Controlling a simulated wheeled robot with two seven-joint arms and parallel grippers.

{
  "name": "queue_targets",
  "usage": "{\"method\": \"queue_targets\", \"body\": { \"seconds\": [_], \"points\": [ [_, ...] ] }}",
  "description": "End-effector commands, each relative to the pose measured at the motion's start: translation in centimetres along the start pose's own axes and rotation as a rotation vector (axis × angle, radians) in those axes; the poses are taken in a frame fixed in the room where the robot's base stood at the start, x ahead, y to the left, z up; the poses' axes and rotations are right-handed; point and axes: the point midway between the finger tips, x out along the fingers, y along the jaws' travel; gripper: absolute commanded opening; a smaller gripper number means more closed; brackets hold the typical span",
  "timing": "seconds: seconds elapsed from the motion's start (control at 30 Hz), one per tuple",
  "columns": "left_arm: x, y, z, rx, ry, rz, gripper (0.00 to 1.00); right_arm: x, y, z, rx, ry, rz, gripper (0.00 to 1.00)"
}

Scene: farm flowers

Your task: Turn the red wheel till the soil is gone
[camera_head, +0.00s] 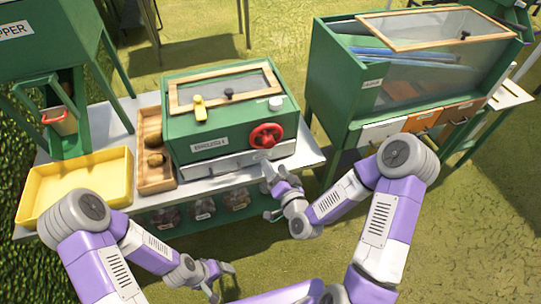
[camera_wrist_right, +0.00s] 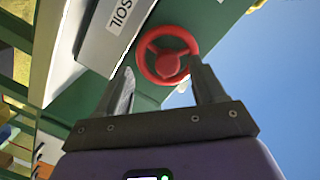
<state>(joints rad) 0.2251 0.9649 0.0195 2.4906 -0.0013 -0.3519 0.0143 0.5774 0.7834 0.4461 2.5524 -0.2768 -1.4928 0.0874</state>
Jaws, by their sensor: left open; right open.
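The red wheel (camera_head: 266,136) is on the front right of a green box (camera_head: 225,125) standing on a grey table. My right gripper (camera_head: 270,163) is just below and in front of the wheel, open and empty. In the right wrist view the red wheel (camera_wrist_right: 167,54) shows beyond and between the two fingers (camera_wrist_right: 165,85), with no clear contact. No soil can be made out. My left gripper (camera_head: 222,272) is open and empty, low in front of the table.
A yellow tray (camera_head: 75,190) and a narrow wooden tray (camera_head: 151,130) with brown lumps stand left of the green box. A larger green cabinet (camera_head: 330,80) with a glazed front stands at right. Grass lies in front of the table.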

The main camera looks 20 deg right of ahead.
Motion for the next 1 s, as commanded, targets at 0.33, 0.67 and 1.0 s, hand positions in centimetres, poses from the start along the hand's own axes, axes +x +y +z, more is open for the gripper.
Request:
{"method": "queue_targets", "body": {
  "seconds": [0.33,0.67,1.0],
  "points": [
    [0.6,-0.2,-0.1,0.001,0.001,0.0,0.84,2.9,-0.6,-2.2,0.014,0.095,-0.034,0.69],
    [0.9,-0.3,-0.1,0.001,0.001,0.0,0.84,7.0,-0.6,-2.4,0.013,0.091,-0.032,0.69],
    [0.9,-0.3,-0.1,0.0,0.001,0.0,0.84,7.5,-0.7,-2.5,0.013,0.09,-0.031,0.69]
  ]
}}
